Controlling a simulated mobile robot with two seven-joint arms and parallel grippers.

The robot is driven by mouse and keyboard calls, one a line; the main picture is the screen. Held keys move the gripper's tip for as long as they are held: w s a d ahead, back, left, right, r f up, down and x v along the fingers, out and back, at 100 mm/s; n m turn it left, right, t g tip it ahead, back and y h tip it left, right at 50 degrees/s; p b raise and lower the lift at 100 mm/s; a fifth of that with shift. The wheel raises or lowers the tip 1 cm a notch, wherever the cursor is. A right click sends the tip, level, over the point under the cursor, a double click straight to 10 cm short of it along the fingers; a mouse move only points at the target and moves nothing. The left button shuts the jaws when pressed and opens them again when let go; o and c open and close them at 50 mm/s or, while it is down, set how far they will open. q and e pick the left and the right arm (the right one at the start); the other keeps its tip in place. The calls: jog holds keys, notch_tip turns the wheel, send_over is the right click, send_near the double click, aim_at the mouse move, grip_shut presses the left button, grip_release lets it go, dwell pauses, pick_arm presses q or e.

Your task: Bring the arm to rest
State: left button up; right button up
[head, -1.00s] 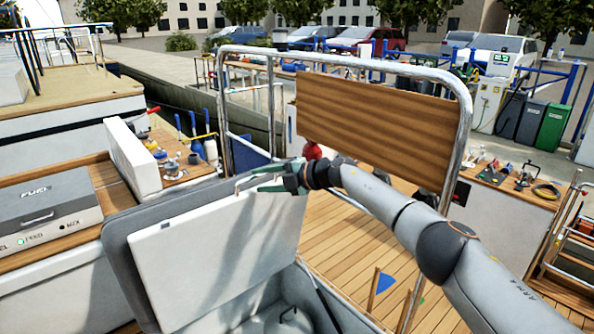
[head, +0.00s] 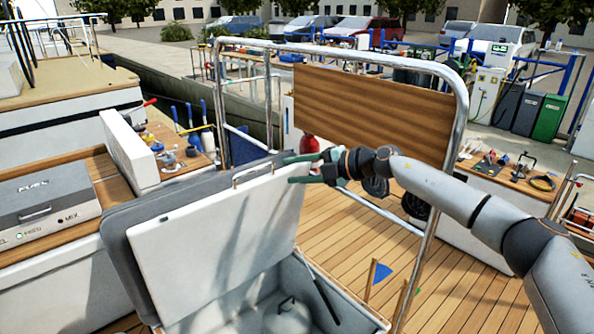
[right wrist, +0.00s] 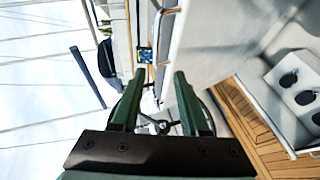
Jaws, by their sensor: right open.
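My right gripper (head: 289,170) is open and empty in the head view, just right of the upper corner of a raised white locker lid (head: 215,245). In the picture its fingertips come close to the lid's edge; I cannot tell whether they touch. A metal handle (head: 252,173) on the lid's top edge is left of the fingers, outside them. In the right wrist view the two green fingers (right wrist: 160,76) stand apart with nothing held between them. My left gripper is not in view.
The locker (head: 345,312) is open below the lid. A steel rail (head: 458,120) with a wooden board (head: 375,112) stands behind my right arm. A grey fuel box (head: 40,205) lies at left. Teak deck (head: 340,235) is free beyond the locker.

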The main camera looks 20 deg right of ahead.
dwell(0.4)
jog(key=s+a+f+m+t+y, duration=0.1)
jog(key=s+a+f+m+y, duration=0.1)
jog(key=s+a+f, duration=0.35)
jog(key=s+a+f+m+y, duration=0.1)
jog(key=s+a+f+m, duration=0.15)
jog(key=a+f, duration=0.55)
jog(key=s+a+f+m+t+h, duration=0.3)
jog(key=s+f+m, duration=0.4)
jog(key=f+m, duration=0.1)
jog(key=s+d+f+m+g+h, duration=0.1)
jog(key=s+d+f+m+h, duration=0.1)
jog(key=s+f, duration=0.3)
jog(key=s+d+f+m+g+h, duration=0.2)
jog(key=s+d+f+m+h, duration=0.1)
jog(key=s, duration=0.8)
jog(key=s+d+f+m+g+h, duration=0.2)
jog(key=s+d+f+m, duration=0.2)
jog(key=s+f, duration=0.4)
jog(key=shift+s+d+f+m+h, duration=0.2)
jog(key=shift+s+f+m+h, duration=0.1)
jog(key=shift+f+m, duration=0.45)
jog(key=shift+s+r, duration=0.1)
